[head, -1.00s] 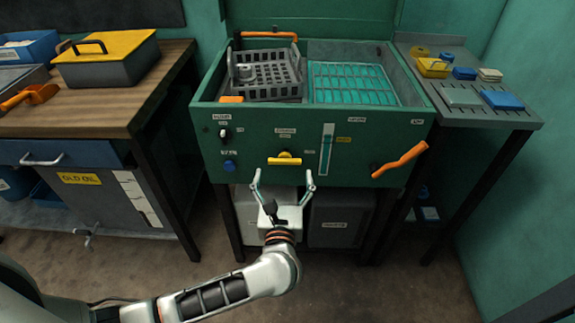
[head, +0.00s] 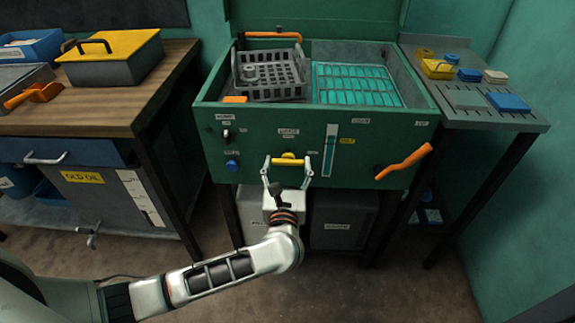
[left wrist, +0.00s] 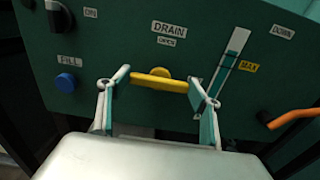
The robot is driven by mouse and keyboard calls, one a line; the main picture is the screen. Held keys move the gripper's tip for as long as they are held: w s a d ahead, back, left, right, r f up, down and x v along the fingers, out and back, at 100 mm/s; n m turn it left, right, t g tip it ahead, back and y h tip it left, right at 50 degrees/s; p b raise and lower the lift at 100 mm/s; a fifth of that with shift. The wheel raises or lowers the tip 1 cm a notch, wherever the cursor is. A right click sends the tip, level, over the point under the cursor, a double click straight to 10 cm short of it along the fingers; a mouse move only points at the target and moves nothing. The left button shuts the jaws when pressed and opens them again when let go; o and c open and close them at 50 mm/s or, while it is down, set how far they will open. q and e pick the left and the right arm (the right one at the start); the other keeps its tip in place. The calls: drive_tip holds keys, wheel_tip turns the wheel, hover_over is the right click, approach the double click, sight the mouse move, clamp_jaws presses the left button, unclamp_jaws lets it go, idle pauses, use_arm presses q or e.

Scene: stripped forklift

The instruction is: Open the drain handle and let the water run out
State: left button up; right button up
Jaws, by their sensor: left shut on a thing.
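The yellow drain handle (head: 288,161) is on the front of the green washing tank (head: 213,140), under the drain label. It lies roughly level and also shows in the left wrist view (left wrist: 160,83). My left gripper (head: 287,165) is shut on the handle, with one finger at each end of its bar. In the left wrist view the left gripper (left wrist: 155,88) has its fingertips touching both ends. Teal liquid (head: 357,84) shows under a grate at the tank's right. My right gripper is not in view.
An orange lever (head: 405,161) sticks out at the panel's lower right. A level gauge (head: 329,151) stands right of the handle and a blue fill knob (head: 232,165) is left of it. Grey boxes (head: 342,220) stand beneath the tank.

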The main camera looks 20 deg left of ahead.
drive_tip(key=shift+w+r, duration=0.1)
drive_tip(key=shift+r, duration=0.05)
use_arm(q)
drive_tip(key=shift+r+m+p, duration=0.15)
drive_tip(key=shift+m+p, duration=0.2)
drive_tip(key=shift+m, duration=0.45)
drive_tip(key=m+p, duration=0.2)
drive_tip(key=m, duration=0.2)
drive_tip(key=shift+r, duration=0.15)
drive_tip(key=m+p, duration=0.3)
drive_tip(key=m, duration=0.1)
drive_tip(key=shift+w+d+m, duration=0.1)
drive_tip(key=shift+d+m, duration=0.05)
drive_tip(key=shift+m, duration=0.25)
drive_tip(key=m+p, duration=0.3)
drive_tip(key=m, duration=0.2)
drive_tip(key=m+p, duration=0.1)
drive_tip(key=shift+f+m, duration=0.3)
drive_tip(key=shift+m, duration=0.1)
drive_tip(key=shift+f+m+p, duration=0.15)
drive_tip(key=shift+m+p, duration=0.3)
drive_tip(key=shift+m, duration=0.05)
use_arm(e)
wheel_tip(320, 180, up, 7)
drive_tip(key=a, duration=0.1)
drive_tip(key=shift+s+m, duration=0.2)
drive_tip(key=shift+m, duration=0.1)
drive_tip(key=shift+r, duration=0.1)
